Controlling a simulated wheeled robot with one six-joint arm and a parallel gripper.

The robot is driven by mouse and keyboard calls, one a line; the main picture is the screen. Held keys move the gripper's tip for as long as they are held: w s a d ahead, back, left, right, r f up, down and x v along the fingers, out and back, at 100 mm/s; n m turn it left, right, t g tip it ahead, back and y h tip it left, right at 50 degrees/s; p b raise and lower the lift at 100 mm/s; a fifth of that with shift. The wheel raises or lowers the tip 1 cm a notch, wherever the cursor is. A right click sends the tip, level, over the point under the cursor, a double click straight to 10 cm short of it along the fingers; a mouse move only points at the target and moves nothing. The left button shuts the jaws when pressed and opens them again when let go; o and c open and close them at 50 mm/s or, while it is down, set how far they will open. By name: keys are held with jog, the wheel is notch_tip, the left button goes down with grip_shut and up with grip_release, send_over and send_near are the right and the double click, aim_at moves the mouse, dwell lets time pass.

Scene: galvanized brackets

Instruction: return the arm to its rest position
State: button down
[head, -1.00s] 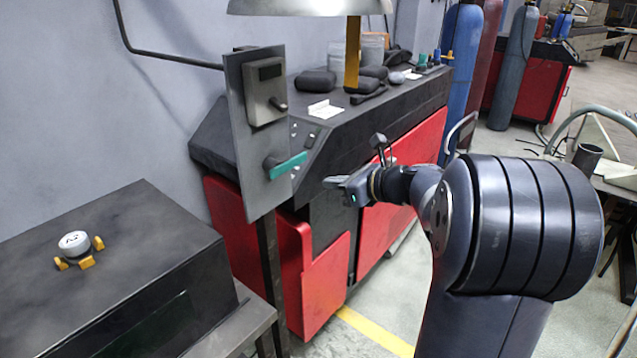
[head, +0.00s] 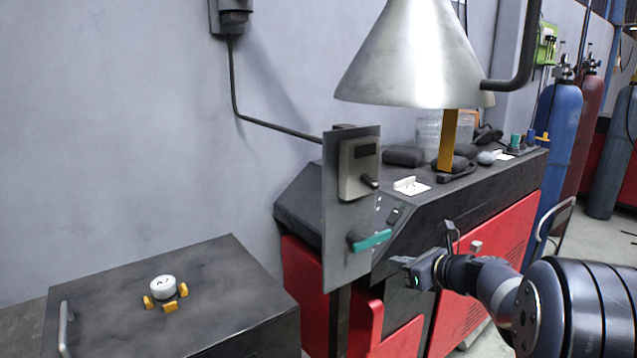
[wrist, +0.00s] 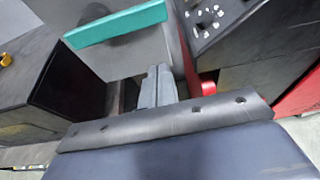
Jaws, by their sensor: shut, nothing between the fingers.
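My gripper (head: 402,262) is at the end of my arm, right of and below the teal lever handle (head: 372,240) in the head view. It is shut and empty, apart from the panel. In the wrist view the closed fingers of my gripper (wrist: 158,86) point toward the lower part of the grey panel (wrist: 125,55), with the teal handle (wrist: 115,22) above and left of them. My arm reaches in from the lower right of the head view.
The upright grey panel (head: 343,262) carries a latch box (head: 357,165). A black cabinet (head: 215,290) at left holds a white round piece (head: 163,283) among yellow blocks. A red and black machine (head: 475,300) stands behind my arm. A metal hood (head: 410,60) hangs above.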

jog(key=w+a+r+p, duration=0.2)
jog(key=shift+w+r, duration=0.15)
jog(key=shift+w, duration=0.2)
jog(key=shift+s+p, duration=0.1)
jog(key=shift+p, duration=0.2)
